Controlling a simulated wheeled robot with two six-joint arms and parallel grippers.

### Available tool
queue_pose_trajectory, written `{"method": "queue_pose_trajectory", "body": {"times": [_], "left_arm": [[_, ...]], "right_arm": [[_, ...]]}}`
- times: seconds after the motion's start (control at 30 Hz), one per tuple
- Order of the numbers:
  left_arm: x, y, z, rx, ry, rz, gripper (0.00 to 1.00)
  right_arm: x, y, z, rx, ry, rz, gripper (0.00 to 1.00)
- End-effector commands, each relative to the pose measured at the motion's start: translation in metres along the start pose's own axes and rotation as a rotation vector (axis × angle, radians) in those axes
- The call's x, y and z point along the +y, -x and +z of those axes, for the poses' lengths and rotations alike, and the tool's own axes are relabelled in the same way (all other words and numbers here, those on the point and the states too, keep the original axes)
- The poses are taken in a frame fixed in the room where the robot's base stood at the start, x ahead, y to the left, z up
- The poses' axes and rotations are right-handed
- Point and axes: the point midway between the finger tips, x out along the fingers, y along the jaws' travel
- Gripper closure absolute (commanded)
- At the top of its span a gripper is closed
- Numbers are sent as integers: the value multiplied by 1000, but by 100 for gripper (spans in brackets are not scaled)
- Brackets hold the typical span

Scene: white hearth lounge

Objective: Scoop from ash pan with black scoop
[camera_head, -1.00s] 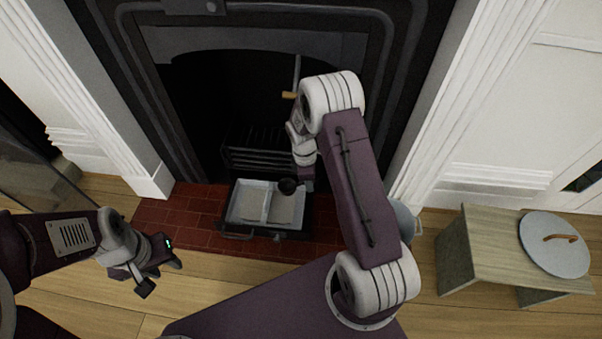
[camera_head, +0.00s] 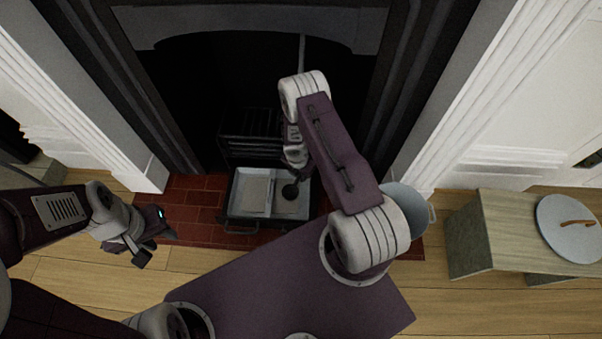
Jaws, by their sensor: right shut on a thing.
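The ash pan (camera_head: 234,207) is a pale grey rectangular tray with grey ash in it, on the red brick hearth in front of the grate. The black scoop (camera_head: 290,190) is over the right part of the pan, its round dark head low near the ash; I cannot tell whether it touches. My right gripper (camera_head: 296,172) is shut on the scoop, mostly hidden under its own arm. My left gripper (camera_head: 158,243) is at the left, above the floor by the hearth, away from the pan; its fingers appear spread and empty.
A grey metal bucket (camera_head: 406,206) stands right of the hearth, partly behind my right arm. A wooden bench (camera_head: 495,235) at the right bears a round grey lid (camera_head: 568,225) with a brown handle. The dark grate (camera_head: 255,150) and fireplace opening lie behind the pan.

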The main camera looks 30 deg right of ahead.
Motion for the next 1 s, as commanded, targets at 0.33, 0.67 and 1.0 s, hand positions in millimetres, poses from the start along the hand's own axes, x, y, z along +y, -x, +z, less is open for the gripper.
{"method": "queue_pose_trajectory", "body": {"times": [0.33, 0.67, 1.0], "left_arm": [[-1, -28, 3, 0, 0, 0, 64], [-1, -60, 6, 0, 0, 0, 64], [-2, -88, 9, 0, 0, 0, 64]], "right_arm": [[0, -29, -4, -1, -1, 0, 100], [0, -61, -8, -1, -1, -1, 100], [0, -92, -13, -1, -2, -1, 100]]}}
